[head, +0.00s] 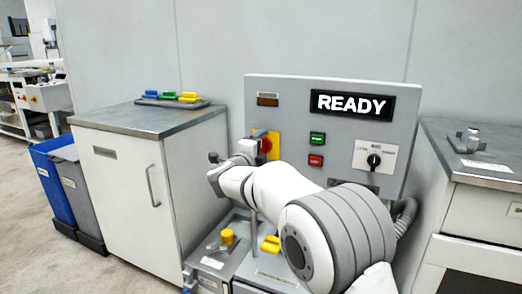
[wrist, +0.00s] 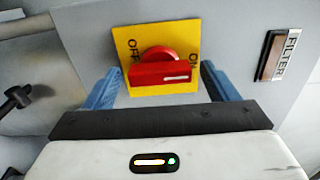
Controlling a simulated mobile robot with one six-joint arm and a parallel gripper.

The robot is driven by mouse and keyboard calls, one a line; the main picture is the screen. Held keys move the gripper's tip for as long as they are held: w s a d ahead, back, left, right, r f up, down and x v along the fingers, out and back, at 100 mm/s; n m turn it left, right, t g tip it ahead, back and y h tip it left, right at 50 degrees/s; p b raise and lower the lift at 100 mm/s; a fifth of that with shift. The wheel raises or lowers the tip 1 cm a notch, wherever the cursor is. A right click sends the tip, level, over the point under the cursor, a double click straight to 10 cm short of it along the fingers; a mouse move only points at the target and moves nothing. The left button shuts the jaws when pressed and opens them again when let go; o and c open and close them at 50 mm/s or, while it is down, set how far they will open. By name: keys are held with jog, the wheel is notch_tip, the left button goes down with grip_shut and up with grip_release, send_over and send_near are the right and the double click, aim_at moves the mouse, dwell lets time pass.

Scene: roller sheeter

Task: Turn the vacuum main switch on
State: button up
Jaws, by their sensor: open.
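The vacuum main switch is a red rotary handle (wrist: 160,74) on a yellow plate (wrist: 128,38), on the grey panel. In the wrist view, its bar lies crosswise with a white mark toward the right end. OFF is printed at the plate's left and ON at its right. In the head view, the switch (head: 266,145) sits at the panel's left side, partly behind my arm. My gripper (wrist: 160,86) is open, with one blue finger on each side of the red handle. Whether the fingers touch it is not clear.
The panel (head: 335,125) also carries a READY display (head: 351,105), green (head: 317,138) and red (head: 316,160) buttons and a black selector knob (head: 374,160). A FILTER indicator (wrist: 278,56) is near the switch. Cabinets stand left (head: 120,175) and right (head: 480,215).

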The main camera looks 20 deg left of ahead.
jog(key=s+p, duration=0.1)
jog(key=s, duration=0.6)
jog(key=shift+s+a, duration=0.3)
jog(key=shift+s, duration=0.1)
dwell(0.3)
